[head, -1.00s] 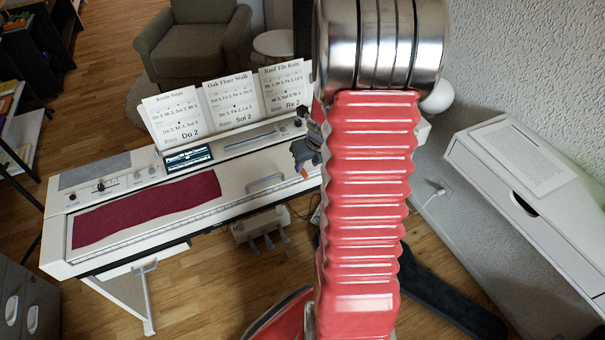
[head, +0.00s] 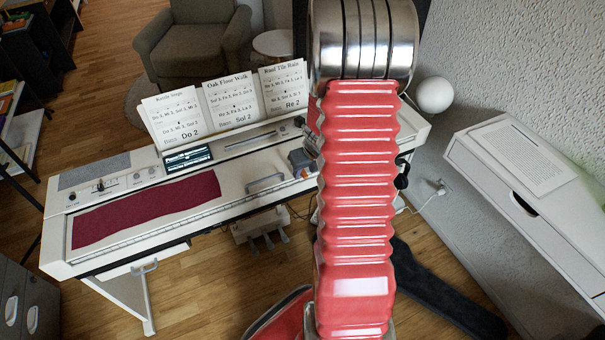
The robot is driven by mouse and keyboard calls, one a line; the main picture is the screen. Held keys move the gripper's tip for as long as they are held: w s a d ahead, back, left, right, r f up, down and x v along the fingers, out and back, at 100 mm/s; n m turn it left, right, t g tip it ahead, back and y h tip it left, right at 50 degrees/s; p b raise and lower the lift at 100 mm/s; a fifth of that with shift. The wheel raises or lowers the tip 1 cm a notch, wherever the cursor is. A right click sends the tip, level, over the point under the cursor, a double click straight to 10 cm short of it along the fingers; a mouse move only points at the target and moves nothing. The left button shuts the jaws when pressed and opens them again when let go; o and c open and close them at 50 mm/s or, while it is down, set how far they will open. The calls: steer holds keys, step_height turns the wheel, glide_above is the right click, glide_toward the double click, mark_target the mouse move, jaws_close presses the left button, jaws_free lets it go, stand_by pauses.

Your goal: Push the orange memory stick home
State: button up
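A grey-blue end part of my gripper (head: 300,161) shows just left of my red arm, low over the right part of the white piano (head: 232,178). Most of the gripper is hidden behind the arm, and I cannot tell whether its fingers are open or shut. I cannot clearly make out the orange memory stick or its port. They may be behind the gripper or too small to see.
A dark red cloth (head: 145,210) covers the keys at left. Music sheets (head: 232,103) stand behind a small lit display (head: 188,157). A white lamp globe (head: 434,95) stands beyond the arm. A white drawer unit (head: 530,200) is at right.

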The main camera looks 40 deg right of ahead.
steer(key=shift+c, duration=0.4)
jaws_close()
